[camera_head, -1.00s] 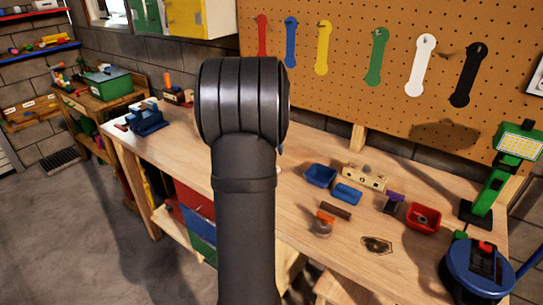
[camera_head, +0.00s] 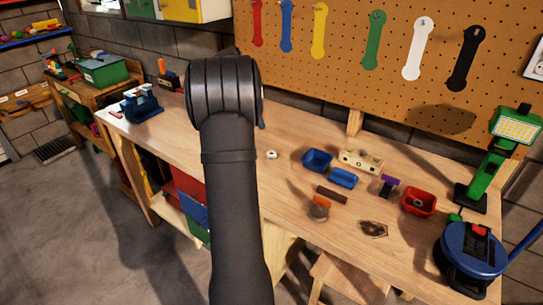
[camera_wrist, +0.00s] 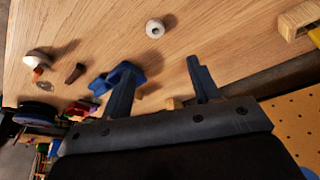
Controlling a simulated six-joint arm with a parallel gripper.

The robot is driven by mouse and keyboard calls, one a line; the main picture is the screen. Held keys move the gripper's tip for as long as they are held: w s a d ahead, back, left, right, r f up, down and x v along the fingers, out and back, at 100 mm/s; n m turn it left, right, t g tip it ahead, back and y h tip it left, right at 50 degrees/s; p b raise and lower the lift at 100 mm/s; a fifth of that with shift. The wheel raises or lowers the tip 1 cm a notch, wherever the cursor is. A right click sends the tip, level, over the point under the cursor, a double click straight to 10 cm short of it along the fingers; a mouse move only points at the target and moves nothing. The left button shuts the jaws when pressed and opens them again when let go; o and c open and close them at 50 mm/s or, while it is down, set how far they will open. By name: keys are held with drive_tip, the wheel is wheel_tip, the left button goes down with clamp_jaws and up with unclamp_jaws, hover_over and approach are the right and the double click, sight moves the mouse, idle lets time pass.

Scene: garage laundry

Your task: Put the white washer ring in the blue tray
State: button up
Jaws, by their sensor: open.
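The white washer ring (camera_head: 271,154) lies on the wooden bench just right of my arm in the head view. In the wrist view the ring (camera_wrist: 155,28) lies on bare wood, beyond and apart from the fingertips. My gripper (camera_wrist: 162,65) is open and empty; in the head view my arm hides it. The blue tray (camera_head: 317,160) stands on the bench to the right of the ring. In the wrist view, blue shapes (camera_wrist: 120,73) show behind the left finger, partly covered by it.
A flat blue piece (camera_head: 343,177) lies beside the tray. A wooden block with holes (camera_head: 360,160), a red bin (camera_head: 419,201), a purple piece (camera_head: 388,185) and a brown bar (camera_head: 331,194) are nearby. A pegboard (camera_head: 350,60) rises behind. Bare wood surrounds the ring.

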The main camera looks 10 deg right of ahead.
drive_tip(key=w+a+r+m+g, duration=0.1)
drive_tip(key=m, duration=0.2)
approach(274, 155)
drive_tip(key=shift+m+h, duration=0.3)
drive_tip(key=shift+m, duration=0.1)
drive_tip(key=x, duration=0.5)
drive_tip(key=w+x, duration=0.1)
drive_tip(key=x, duration=0.2)
drive_tip(key=shift+a+f, duration=0.15)
drive_tip(key=shift+a, duration=0.2)
drive_tip(key=c, duration=1.1)
